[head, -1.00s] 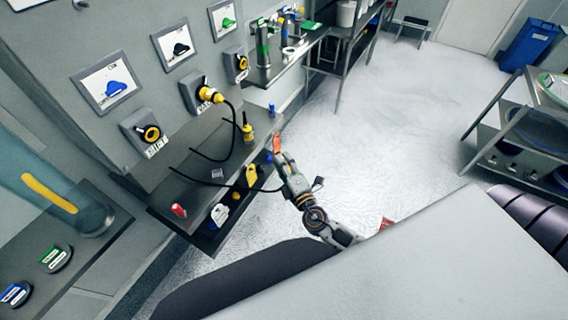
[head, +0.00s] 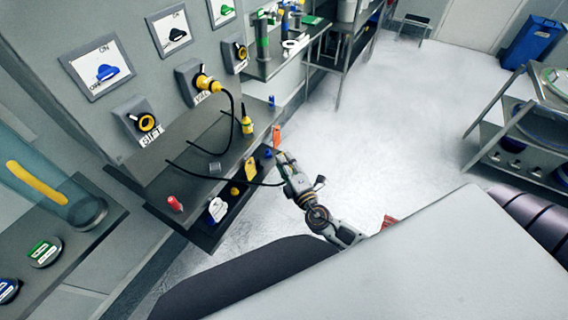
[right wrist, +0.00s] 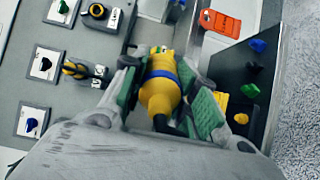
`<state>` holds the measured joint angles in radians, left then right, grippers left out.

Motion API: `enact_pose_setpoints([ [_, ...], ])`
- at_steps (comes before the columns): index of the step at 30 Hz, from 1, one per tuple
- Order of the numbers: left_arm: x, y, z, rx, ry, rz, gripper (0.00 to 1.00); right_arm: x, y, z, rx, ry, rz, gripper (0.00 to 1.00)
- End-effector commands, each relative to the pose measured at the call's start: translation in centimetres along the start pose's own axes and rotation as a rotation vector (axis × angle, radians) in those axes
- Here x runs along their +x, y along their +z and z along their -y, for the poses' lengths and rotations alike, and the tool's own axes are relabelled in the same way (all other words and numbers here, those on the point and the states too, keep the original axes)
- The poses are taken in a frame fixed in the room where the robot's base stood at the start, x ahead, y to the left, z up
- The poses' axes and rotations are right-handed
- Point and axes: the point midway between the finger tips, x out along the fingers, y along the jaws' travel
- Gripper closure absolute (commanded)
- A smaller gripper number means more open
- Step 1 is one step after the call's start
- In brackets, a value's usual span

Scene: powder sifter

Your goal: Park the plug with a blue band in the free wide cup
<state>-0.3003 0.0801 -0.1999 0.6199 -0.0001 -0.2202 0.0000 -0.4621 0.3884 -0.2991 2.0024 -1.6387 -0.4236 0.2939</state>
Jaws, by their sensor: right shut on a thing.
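In the right wrist view my right gripper (right wrist: 165,90) is shut on the yellow plug with a blue band (right wrist: 158,95). Its black cable trails toward the camera, and its far end points away from me. In the head view my right gripper (head: 281,158) is beside the right end of the wall shelf; the held plug cannot be made out there. A black cable runs from the shelf toward this gripper. Another yellow plug (head: 247,126) stands on the shelf, apart from the gripper. I cannot make out a free wide cup. My left gripper is not in view.
A yellow plug (head: 209,84) sits in a wall socket; the SIFT socket (head: 147,123) is left of it. The dark lower tray (head: 205,238) holds several coloured tags and small items. The floor (head: 400,130) right is clear.

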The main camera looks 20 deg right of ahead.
Motion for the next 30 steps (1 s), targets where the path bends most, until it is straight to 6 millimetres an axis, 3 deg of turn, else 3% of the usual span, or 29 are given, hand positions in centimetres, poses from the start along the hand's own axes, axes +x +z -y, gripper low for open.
enact_pose_setpoints([
  [30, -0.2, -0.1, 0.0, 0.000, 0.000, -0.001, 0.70, -0.1, 5.5, -0.1, -0.021, -0.161, -0.192, 1.00],
])
